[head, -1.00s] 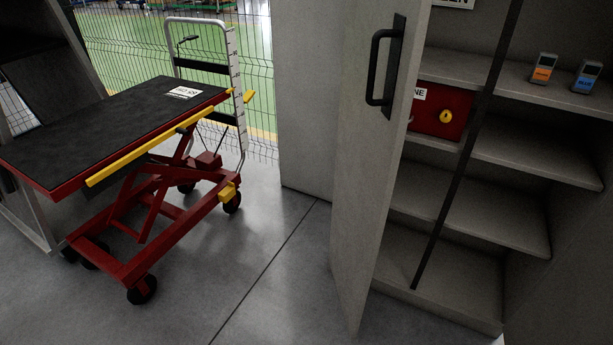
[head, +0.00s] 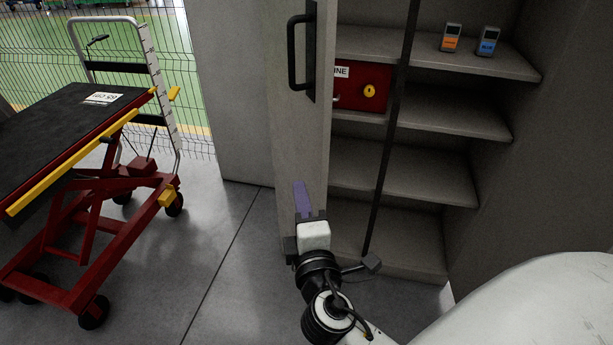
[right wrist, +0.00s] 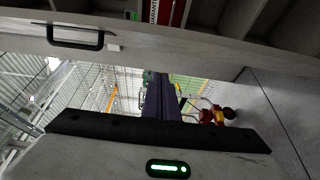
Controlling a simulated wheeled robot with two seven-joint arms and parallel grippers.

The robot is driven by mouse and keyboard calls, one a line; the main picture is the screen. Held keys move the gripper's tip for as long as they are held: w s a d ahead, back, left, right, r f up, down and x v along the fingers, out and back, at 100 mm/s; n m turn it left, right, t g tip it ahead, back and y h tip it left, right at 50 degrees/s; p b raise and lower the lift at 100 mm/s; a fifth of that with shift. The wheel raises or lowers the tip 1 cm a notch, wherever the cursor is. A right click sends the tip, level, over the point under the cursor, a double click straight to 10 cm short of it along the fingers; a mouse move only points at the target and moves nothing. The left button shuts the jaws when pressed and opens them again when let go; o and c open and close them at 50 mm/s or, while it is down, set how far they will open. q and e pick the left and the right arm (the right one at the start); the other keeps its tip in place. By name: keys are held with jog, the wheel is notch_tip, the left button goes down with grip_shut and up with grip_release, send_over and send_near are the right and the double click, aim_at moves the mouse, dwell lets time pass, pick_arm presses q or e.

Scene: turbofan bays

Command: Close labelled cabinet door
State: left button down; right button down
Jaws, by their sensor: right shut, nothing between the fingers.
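The cabinet door (head: 296,140) stands open, swung out at the left side of the grey cabinet (head: 490,190). A black bar handle (head: 292,50) is on its upper part; the handle (right wrist: 75,38) also shows in the right wrist view. My right gripper (head: 302,198), with purple fingers, is shut and empty. It overlaps the lower part of the door in the head view, well below the handle. In the right wrist view its fingers (right wrist: 160,98) point past the door panel (right wrist: 170,50). I cannot tell whether they touch it. My left gripper is not in view.
The open shelves hold a red box (head: 350,98) with a yellow knob and two handheld devices, one orange (head: 451,38) and one blue (head: 488,42). A red lift cart (head: 110,195) stands left. Bare floor (head: 215,270) lies between cart and cabinet. Wire fencing (head: 30,65) is behind.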

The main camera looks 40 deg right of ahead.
aim_at(312, 162)
pick_arm(q)
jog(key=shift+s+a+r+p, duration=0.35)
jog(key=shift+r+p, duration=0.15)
jog(key=shift+p, duration=0.5)
pick_arm(e)
jog(key=w+d, duration=0.3)
jog(key=d, duration=0.1)
jog(key=w+d, duration=0.4)
jog(key=shift+w+f, duration=0.1)
jog(key=shift+w, duration=0.15)
